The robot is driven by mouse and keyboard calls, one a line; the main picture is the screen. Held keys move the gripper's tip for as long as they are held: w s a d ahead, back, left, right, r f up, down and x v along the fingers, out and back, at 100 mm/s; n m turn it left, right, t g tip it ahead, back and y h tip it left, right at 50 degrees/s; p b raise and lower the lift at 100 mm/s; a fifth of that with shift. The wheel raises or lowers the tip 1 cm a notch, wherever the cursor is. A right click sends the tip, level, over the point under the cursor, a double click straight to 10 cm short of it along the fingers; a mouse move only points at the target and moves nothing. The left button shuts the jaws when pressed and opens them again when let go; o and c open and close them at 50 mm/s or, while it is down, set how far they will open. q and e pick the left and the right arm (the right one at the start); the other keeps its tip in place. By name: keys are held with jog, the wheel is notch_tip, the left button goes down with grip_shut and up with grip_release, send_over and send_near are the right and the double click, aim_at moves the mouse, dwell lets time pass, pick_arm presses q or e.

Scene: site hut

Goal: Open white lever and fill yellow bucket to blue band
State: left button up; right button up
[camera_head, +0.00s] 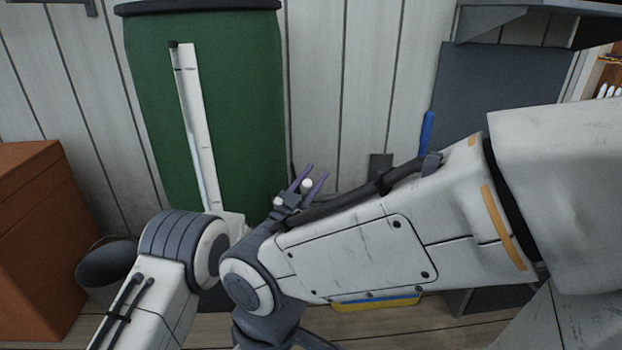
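A tall green tank (250,110) with a white upright strip (195,120) on its front stands against the wall. My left gripper (317,170) shows beyond my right arm, its two purple fingers apart. A small white knob (307,185) shows between the fingers; it may be part of the white lever, and I cannot tell whether they touch it. A strip of yellow, likely the yellow bucket (375,304), shows below my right arm, which hides most of it.
A brown box (30,235) stands at the left, with a dark grey bucket (103,272) beside it. A dark panel (500,95) stands at the right under a grey shelf (530,20). A blue upright handle (427,133) stands near the panel. My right arm crosses the middle.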

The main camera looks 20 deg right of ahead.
pick_arm(q)
jog(key=shift+o, duration=0.6)
jog(key=p+v, duration=0.4)
jog(key=v, duration=0.6)
jog(key=shift+s+a+f, duration=0.1)
jog(key=shift+s+a, duration=0.05)
dwell(6.2)
